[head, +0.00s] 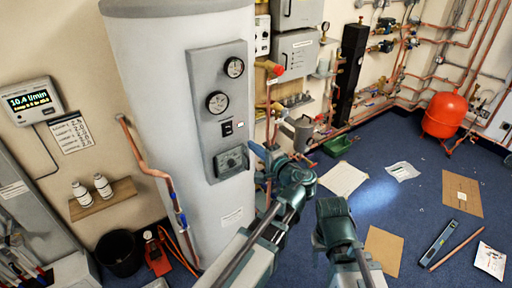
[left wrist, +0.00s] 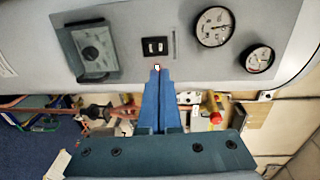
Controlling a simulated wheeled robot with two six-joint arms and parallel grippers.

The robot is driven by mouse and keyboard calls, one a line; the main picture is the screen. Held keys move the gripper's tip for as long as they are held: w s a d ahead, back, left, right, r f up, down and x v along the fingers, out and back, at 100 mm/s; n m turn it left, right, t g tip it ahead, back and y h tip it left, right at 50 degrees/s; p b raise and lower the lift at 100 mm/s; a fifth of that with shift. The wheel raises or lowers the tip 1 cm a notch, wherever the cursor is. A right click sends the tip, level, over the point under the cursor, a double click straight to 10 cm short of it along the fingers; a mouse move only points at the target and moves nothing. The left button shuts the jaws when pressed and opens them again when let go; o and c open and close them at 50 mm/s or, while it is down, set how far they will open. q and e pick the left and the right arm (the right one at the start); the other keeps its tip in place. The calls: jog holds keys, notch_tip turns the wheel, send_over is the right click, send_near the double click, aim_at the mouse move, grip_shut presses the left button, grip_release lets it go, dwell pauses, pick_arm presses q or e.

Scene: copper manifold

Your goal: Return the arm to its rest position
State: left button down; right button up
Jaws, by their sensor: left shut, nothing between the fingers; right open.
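My left gripper (head: 256,150) is in front of the right edge of the grey panel on the white cylinder. In the left wrist view its blue fingers (left wrist: 157,72) are together with nothing between them. Their tips appear just below the black rocker switch (left wrist: 155,46); I cannot tell if they touch the panel. My right gripper (head: 333,208) is lower and to the right, over the blue floor; it is open, and its fingertips are hard to make out.
The white cylinder (head: 140,60) stands close by my left arm, its panel (head: 200,75) carrying gauges. Copper pipes line the back wall, with a red vessel (head: 444,114) at right. Cardboard (head: 384,250), a level (head: 439,241) and a copper pipe (head: 456,248) lie on the floor.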

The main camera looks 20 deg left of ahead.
pick_arm(q)
jog(key=s+d+f+n+g+h, duration=0.2)
jog(key=s+d+f+g+h, duration=0.1)
jog(key=s+f, duration=0.3)
jog(key=s+d+f+n+g+h, duration=0.1)
jog(key=s+d+f+g+h, duration=0.2)
jog(key=f, duration=0.5)
jog(key=s+d+f+g+h, duration=0.4)
jog(key=s+d+f+h, duration=0.1)
jog(key=s+d, duration=0.4)
jog(key=shift+s+d+f+n+h, duration=0.25)
jog(key=shift+s+h, duration=0.35)
jog(key=shift+s, duration=0.6)
